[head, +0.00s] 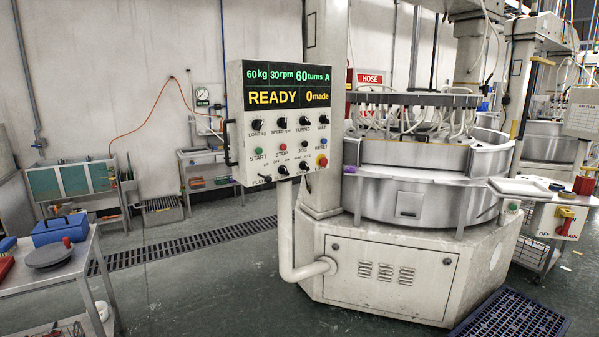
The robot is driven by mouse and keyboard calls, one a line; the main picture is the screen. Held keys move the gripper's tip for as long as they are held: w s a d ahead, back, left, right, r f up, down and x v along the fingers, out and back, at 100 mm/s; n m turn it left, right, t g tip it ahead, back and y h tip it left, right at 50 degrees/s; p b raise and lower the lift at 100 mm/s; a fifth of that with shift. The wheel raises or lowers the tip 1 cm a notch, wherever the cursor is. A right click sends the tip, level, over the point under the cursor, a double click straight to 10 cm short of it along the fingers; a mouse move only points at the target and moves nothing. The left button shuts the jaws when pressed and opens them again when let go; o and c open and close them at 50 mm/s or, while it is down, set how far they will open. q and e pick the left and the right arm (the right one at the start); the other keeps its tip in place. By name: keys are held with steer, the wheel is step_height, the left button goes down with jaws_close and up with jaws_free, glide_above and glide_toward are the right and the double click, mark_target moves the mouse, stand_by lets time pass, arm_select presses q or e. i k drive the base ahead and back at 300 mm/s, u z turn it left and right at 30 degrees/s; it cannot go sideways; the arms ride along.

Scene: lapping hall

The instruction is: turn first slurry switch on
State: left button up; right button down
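A white control panel (286,124) stands in the middle on a bent white pipe arm in front of the lapping machine (395,230). Its display (288,87) reads 60 kg, 30 rpm, 60 turns, A, READY and 0 made. Below are several black knobs, a green START button (258,152), a red STOP button (282,149), a blue RESET button (321,144) and a red-on-yellow button (321,160). Small black switches (283,170) sit along the bottom; their labels are too small to read fully, so I cannot tell which is for slurry. Neither gripper is in view.
A grey cart (55,262) with a blue box (60,229) stands at the left. A white box with a yellow-red switch (566,214), marked OFF, is at the right. A dark blue grate (512,318) lies at bottom right. The floor before the panel is clear.

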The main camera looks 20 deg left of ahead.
mark_target(282, 170)
steer(key=z, duration=0.7)
steer(key=i, duration=1.4)
steer(key=z, duration=0.35)
steer(key=i, duration=1.15)
steer(key=u, duration=1.25)
steer(key=i, duration=0.85)
steer(key=u, duration=0.85)
